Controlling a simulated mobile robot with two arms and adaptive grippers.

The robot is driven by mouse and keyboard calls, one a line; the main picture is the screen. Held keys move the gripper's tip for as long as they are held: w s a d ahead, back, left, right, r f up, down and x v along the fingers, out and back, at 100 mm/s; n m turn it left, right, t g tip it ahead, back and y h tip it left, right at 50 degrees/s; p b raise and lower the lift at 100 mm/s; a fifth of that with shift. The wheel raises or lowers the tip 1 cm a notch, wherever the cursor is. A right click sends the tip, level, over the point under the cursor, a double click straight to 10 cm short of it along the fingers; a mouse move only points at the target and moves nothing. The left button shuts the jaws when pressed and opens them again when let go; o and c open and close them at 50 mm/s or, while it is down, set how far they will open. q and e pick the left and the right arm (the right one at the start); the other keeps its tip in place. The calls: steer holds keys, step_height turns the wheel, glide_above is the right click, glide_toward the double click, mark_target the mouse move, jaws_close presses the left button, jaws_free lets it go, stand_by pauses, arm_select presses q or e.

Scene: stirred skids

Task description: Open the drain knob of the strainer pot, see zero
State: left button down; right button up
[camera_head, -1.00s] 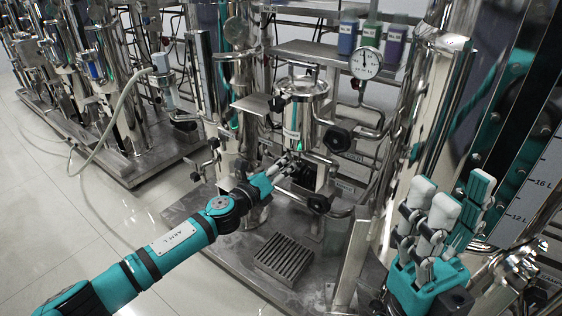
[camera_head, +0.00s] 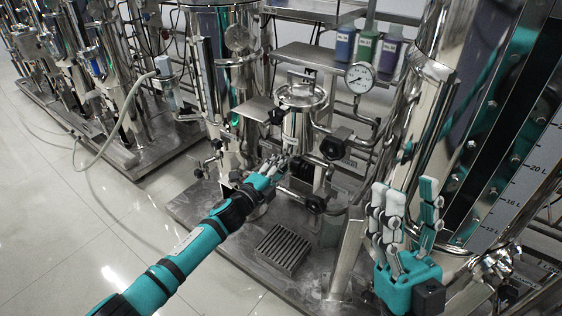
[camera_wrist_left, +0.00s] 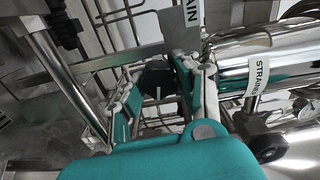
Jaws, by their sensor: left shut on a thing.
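The strainer pot (camera_head: 296,128) is a shiny steel vessel with a lid in the middle of the head view. Its STRAINER label (camera_wrist_left: 257,78) shows at the right of the left wrist view. My left gripper (camera_head: 275,163) is at the foot of the pot. In the left wrist view, a black drain knob (camera_wrist_left: 156,76) with a pale pointer line lies between the fingers of my left gripper (camera_wrist_left: 152,88), below a DRAIN plate (camera_wrist_left: 191,12). The fingers are shut on it. My right gripper (camera_head: 406,212) is open and empty, fingers up, at the right.
A round dial gauge (camera_head: 360,78) stands right of the pot; its needle points roughly up, its figures too small to read. Several bottles stand on a shelf behind. Black handles (camera_head: 332,149) and pipes crowd the pot. A floor grate (camera_head: 283,247) lies in front.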

arm_select(q)
steer(key=n+p, duration=0.1)
steer(key=n, duration=0.2)
steer(key=shift+r+p, duration=0.1)
steer(key=shift+p, duration=0.25)
steer(key=n+p, duration=0.2)
steer(key=n, duration=0.1)
steer(key=shift+a+n, duration=0.1)
steer(key=shift+n, duration=0.5)
arm_select(e)
steer(key=w+f+g+h, duration=0.4)
steer(key=w+f+g, duration=0.5)
steer(key=f, duration=0.5)
steer(key=shift+w+a+g, duration=0.3)
steer(key=shift+w+g, duration=0.1)
steer(key=shift+g, duration=0.9)
steer(key=shift+f, duration=0.1)
arm_select(q)
steer(key=c, duration=0.9)
jaws_free()
steer(key=shift+v, duration=4)
